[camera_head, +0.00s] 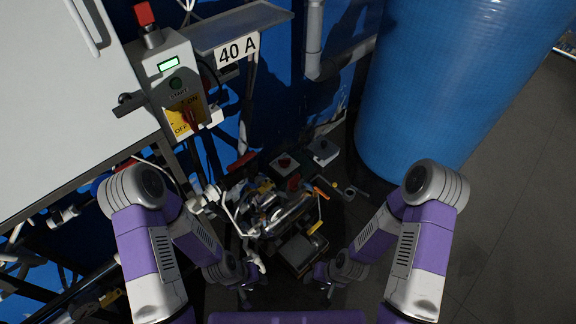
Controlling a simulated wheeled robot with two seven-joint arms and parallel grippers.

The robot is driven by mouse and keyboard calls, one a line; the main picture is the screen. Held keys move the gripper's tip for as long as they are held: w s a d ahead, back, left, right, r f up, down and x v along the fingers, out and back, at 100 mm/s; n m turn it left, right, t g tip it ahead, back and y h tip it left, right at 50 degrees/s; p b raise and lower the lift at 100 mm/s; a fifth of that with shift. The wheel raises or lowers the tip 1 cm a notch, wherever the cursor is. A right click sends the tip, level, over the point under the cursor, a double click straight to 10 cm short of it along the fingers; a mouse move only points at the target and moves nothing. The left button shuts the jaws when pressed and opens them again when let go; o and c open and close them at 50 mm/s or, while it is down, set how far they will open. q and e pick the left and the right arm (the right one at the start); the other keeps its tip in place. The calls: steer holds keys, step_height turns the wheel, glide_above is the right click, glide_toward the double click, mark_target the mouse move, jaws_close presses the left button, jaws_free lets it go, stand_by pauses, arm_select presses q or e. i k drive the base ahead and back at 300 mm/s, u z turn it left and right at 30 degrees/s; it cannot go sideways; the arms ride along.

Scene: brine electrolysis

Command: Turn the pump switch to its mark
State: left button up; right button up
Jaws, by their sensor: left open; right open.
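A grey control box (158,62) stands at the upper left. A red rotary switch handle (188,117) sits on its yellow plate (177,124), marked ON at the upper right and OFF at the lower left. No pump label is readable, and the handle's exact angle is hard to tell. My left gripper (246,297) is open and empty low in the picture, well below and right of the box. My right gripper (328,290) is open and empty to its right. Both grippers are small and dark here, apart from the switch.
A white cabinet (60,90) fills the left. Cluttered pipework (280,215) lies between the arms. A blue tank (440,80) stands right; floor beyond is clear.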

mark_target(283, 163)
steer(key=z, duration=1.95)
steer(key=i, duration=1.9)
steer(key=u, duration=3.85)
steer(key=i, duration=0.5)
steer(key=z, duration=0.1)
